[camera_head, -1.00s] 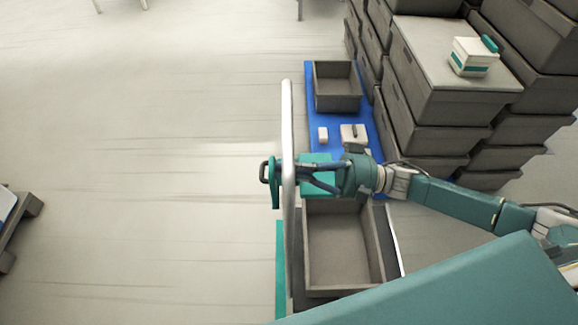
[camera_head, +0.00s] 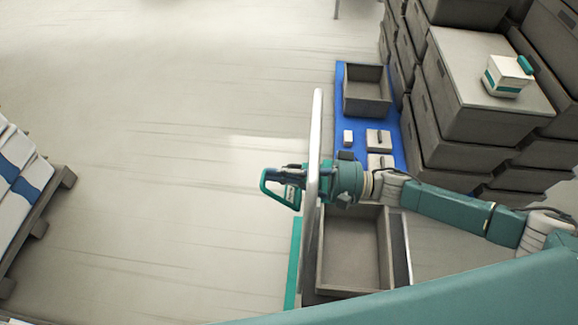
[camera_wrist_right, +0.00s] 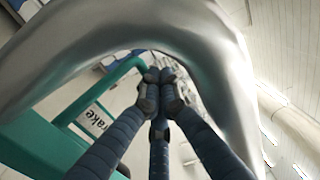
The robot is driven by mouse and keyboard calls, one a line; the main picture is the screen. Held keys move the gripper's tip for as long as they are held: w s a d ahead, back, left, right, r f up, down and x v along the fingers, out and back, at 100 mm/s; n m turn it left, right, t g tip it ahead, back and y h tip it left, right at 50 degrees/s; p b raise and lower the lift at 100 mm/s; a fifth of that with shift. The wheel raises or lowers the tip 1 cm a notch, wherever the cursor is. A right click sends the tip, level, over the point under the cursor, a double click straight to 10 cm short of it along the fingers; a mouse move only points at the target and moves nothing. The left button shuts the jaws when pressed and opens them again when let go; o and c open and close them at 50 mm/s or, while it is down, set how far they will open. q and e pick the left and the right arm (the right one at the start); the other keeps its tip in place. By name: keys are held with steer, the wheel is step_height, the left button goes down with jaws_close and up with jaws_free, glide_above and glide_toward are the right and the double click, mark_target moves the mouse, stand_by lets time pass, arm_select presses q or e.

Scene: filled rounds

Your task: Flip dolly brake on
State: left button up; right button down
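The dolly has a silver push bar (camera_head: 316,120) standing upright and a teal deck edge (camera_head: 293,265) at its left side. A teal looped brake lever (camera_head: 277,190) with a pale label sits just left of the bar. In the right wrist view the lever (camera_wrist_right: 78,118) shows a label reading "brake", and the silver bar (camera_wrist_right: 120,30) arches close above. My right gripper (camera_wrist_right: 160,78) has its dark fingers drawn together beside the teal loop, with nothing visible between them. Whether they touch the loop I cannot tell. My left gripper is not in view.
An open grey crate (camera_head: 352,250) stands at the dolly. Behind lies a blue mat (camera_head: 357,128) with another open crate (camera_head: 367,92) and small boxes. Tall stacks of grey crates (camera_head: 465,130) rise to the right. A loaded pallet (camera_head: 40,225) stands left.

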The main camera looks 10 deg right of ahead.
steer(key=shift+w+a+f, duration=0.2)
steer(key=shift+a+f, duration=0.65)
steer(key=shift+a, duration=0.15)
steer(key=v, duration=1.2)
steer(key=shift+w+f, duration=0.1)
steer(key=shift+f, duration=0.05)
